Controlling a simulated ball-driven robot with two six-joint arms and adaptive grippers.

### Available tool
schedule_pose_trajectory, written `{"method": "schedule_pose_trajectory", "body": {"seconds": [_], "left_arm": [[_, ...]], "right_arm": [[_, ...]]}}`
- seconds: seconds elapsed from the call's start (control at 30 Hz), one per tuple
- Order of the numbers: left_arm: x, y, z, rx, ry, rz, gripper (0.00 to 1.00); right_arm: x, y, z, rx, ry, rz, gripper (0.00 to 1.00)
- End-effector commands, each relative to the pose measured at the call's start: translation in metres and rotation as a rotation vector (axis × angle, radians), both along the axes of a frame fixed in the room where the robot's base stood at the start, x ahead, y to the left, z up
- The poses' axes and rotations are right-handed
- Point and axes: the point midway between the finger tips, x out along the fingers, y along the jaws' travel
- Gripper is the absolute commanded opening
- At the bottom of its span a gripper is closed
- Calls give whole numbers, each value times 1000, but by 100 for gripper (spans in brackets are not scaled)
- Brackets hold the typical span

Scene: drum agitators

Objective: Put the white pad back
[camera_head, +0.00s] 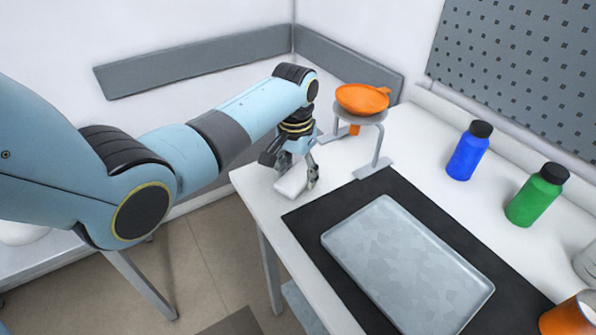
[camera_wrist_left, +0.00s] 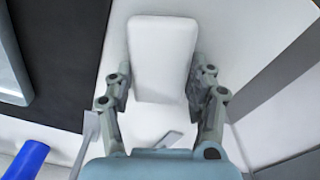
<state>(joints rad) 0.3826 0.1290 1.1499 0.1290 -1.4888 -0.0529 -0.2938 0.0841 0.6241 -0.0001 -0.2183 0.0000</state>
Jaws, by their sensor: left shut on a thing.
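The white pad (camera_head: 291,182) is a small pale block with rounded edges at the left end of the white table (camera_head: 262,200). My left gripper (camera_head: 301,176) comes down over it from above and is shut on it. In the left wrist view the pad (camera_wrist_left: 163,58) sits between the two fingers of my left gripper (camera_wrist_left: 161,88), with a finger at each long side. I cannot tell whether the pad touches the tabletop. My right gripper is not in view.
A small stand (camera_head: 379,147) with an orange object (camera_head: 362,98) is just behind my left gripper. A grey tray (camera_head: 405,268) lies on a black mat (camera_head: 300,217). Blue (camera_head: 468,152) and green (camera_head: 536,195) bottles stand at the right. An orange container (camera_head: 568,318) is at the lower right.

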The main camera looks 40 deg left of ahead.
Motion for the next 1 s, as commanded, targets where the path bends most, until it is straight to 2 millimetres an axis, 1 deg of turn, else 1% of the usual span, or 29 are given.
{"method": "schedule_pose_trajectory", "body": {"seconds": [0.13,0.17,0.3,0.33,0.57,0.67,0.77,0.87,1.0], "left_arm": [[0,0,-3,-1,1,0,25],[0,0,-3,-1,1,0,58],[0,0,-3,-1,1,0,76],[0,0,-3,-1,1,0,78],[0,0,-3,-1,1,0,78],[0,0,2,0,-1,0,78],[0,0,14,0,-3,0,78],[-1,0,35,0,-4,-1,78],[-2,0,67,0,-4,-1,78]], "right_arm": [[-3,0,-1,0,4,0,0],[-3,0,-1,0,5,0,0],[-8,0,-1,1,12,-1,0],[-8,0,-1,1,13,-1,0],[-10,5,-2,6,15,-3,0],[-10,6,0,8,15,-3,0],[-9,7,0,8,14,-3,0],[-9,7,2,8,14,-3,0],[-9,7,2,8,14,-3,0]]}}
